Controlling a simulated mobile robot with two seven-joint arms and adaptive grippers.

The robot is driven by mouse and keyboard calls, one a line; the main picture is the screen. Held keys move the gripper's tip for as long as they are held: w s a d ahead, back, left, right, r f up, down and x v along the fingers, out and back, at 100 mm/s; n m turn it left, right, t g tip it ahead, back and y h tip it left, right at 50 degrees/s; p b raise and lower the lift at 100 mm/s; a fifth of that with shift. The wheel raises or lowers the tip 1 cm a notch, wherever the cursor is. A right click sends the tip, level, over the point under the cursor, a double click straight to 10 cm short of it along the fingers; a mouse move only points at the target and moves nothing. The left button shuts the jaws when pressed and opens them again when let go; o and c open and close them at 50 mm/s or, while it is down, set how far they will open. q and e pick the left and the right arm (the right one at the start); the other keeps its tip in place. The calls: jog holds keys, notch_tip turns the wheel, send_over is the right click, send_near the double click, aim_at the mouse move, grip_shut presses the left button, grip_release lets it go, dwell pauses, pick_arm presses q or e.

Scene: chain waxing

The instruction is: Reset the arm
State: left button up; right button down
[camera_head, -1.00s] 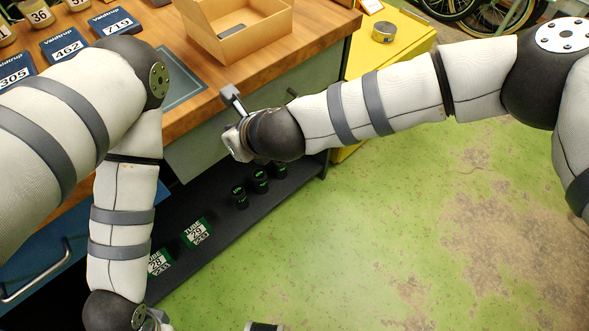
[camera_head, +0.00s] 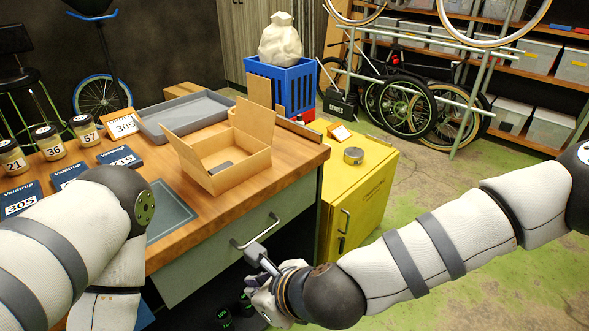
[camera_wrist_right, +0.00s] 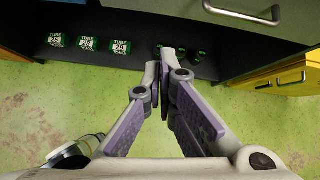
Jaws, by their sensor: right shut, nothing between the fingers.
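My right arm comes in from the right in the head view. Its gripper (camera_head: 264,301) is by the bench's front, below the drawer handle (camera_head: 256,231). In the right wrist view the gripper's two fingers (camera_wrist_right: 161,66) are together, with nothing between them. They point toward the dark low shelf (camera_wrist_right: 135,61) under the drawer, which holds several green tube boxes (camera_wrist_right: 88,44) and dark jars with green marks (camera_wrist_right: 201,57). My left arm bends down at the left of the head view; its gripper is below the picture edge.
The wooden bench (camera_head: 290,170) carries an open cardboard box (camera_head: 231,165), a grey tray (camera_head: 190,112), labelled jars (camera_head: 48,142) and blue boxes (camera_head: 68,176). A yellow cabinet (camera_head: 357,195) stands right of it. The green floor (camera_head: 430,185) is open beyond my right arm.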

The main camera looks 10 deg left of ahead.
jog(key=s+d+f+n+g+h, duration=0.3)
jog(key=s+d+f+n+g, duration=0.1)
jog(key=s+d+f+n, duration=1.05)
pick_arm(q)
jog(key=shift+w+r+t+p, duration=0.3)
jog(key=shift+w+r+p, duration=0.2)
jog(key=shift+w+r, duration=0.2)
pick_arm(e)
jog(key=s+d+r+n+g+h, duration=0.1)
jog(key=s+d+n+g+h, duration=0.2)
jog(key=s+d+n, duration=0.6)
jog(key=s+d, duration=0.7)
jog(key=d, duration=0.2)
jog(key=shift+s+h, duration=0.3)
jog(key=shift+h, duration=0.1)
pick_arm(q)
jog(key=shift+s, duration=0.1)
jog(key=shift+c, duration=0.2)
